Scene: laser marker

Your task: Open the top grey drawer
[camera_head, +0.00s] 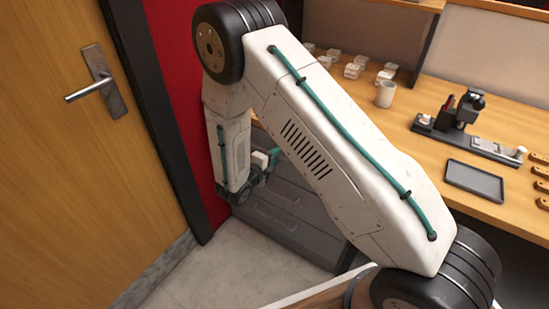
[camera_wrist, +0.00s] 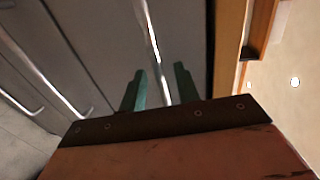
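The grey drawer cabinet (camera_head: 305,232) stands on the floor under the wooden counter, partly hidden by my arm. In the wrist view its fronts appear turned sideways, with the top drawer (camera_wrist: 185,35) nearest the counter edge. The top drawer's metal bar handle (camera_wrist: 151,38) runs into the gap between my green fingertips. My gripper (camera_wrist: 159,78) is open, one finger on each side of the handle, and I cannot tell whether they touch it. In the head view my gripper (camera_head: 267,160) is at the cabinet's upper front. The drawer looks shut.
Lower drawer handles (camera_wrist: 57,85) show to the left in the wrist view. A wooden door (camera_head: 70,170) with a lever handle is on the left, beside a red wall. The counter (camera_head: 415,100) holds a mug (camera_head: 386,94), a dark tray (camera_head: 474,181) and a microscope-like device (camera_head: 466,112). Tiled floor before the cabinet is clear.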

